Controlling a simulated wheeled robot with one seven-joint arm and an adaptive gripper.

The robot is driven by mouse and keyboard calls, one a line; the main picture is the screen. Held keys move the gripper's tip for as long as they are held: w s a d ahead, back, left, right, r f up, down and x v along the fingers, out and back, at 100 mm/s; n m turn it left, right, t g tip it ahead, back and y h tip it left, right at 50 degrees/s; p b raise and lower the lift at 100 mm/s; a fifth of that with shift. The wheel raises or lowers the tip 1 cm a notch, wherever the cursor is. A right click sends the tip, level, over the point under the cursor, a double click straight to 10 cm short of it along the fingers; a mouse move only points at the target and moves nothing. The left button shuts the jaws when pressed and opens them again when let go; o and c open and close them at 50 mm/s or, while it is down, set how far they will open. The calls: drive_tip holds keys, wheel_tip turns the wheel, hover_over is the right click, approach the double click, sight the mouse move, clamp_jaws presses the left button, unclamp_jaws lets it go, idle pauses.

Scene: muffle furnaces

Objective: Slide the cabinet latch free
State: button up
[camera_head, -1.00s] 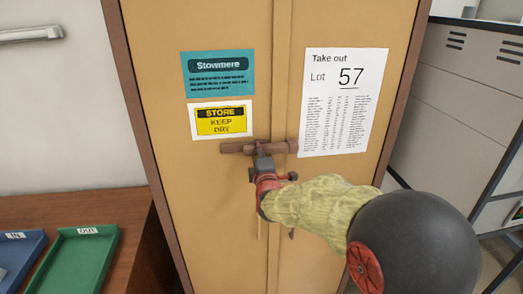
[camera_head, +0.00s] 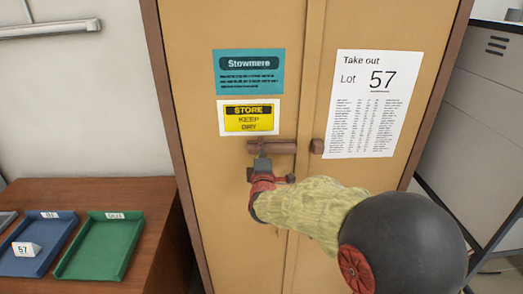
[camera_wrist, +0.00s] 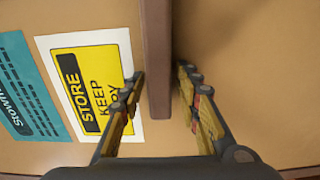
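The tan cabinet (camera_head: 235,200) has two doors meeting at a vertical seam. The brown latch bar (camera_head: 283,147) lies horizontally on the left door. My gripper (camera_head: 262,165) is at the left part of the bar, just below the yellow sign. In the wrist view, my gripper's fingers (camera_wrist: 160,85) stand apart on either side of the brown bar (camera_wrist: 155,60), with a narrow gap at the right finger. The gripper hides part of the bar in the head view.
The left door bears a teal "Stowmere" sign (camera_head: 249,71) and a yellow "STORE KEEP DRY" sign (camera_head: 249,117). A "Lot 57" sheet (camera_head: 371,103) is on the right door. A table at left holds a blue tray (camera_head: 62,228) with a "57" tag (camera_head: 26,249), and a green tray (camera_head: 108,238).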

drive_tip(key=shift+o, duration=0.3)
drive_tip(key=shift+s, duration=0.1)
drive_tip(key=s, duration=1.1)
drive_tip(key=shift+s, duration=0.4)
